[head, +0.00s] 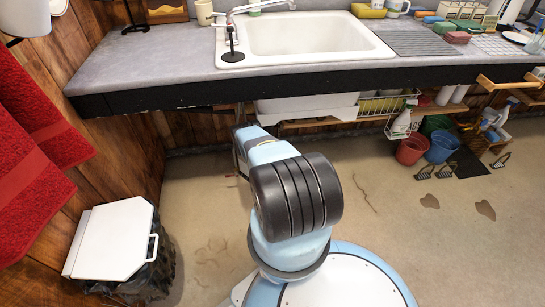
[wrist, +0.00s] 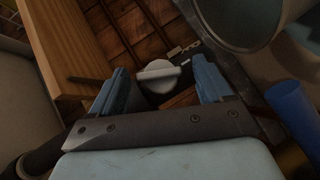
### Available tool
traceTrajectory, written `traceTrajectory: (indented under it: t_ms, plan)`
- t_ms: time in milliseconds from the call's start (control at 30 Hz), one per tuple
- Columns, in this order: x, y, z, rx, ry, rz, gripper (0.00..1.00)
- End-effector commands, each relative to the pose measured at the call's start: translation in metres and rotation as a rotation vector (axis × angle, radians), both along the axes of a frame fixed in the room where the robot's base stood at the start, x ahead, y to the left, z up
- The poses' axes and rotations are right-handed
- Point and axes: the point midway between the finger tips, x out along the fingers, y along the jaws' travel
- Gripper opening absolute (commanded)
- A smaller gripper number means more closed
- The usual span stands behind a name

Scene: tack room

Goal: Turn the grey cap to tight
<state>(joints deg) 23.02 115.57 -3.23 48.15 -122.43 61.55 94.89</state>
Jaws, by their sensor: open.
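In the wrist view, a round pale grey cap (wrist: 158,74) with a raised bar across it shows between and beyond the fingers. My gripper (wrist: 161,72) is open, with one blue finger to the left of the cap and one to the right. Neither finger visibly touches the cap; the gap in depth is hard to judge. A small pale piece with a dark mark beside it lies just right of and above the cap. In the head view, my arm reaches under the counter, and the gripper and cap are hidden there.
In the wrist view, a wooden board (wrist: 62,45) stands close on the left, a large grey round pipe or vessel (wrist: 228,22) at upper right, and a blue cylinder (wrist: 291,106) at right. In the head view, the counter edge (head: 200,96) overhangs my arm; a white bin (head: 110,240) stands left.

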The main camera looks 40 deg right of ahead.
Motion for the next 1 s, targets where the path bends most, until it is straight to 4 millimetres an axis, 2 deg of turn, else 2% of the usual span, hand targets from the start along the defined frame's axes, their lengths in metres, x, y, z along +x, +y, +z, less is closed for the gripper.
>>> traceTrajectory:
  t_ms: [300, 600, 1000]
  plan:
    - [0.006, -0.016, -0.005, 0.000, -0.001, 0.000, 0.79]
    - [0.006, -0.017, -0.005, 0.000, 0.000, 0.001, 0.79]
    - [0.006, -0.017, -0.006, 0.001, 0.000, 0.001, 0.41]
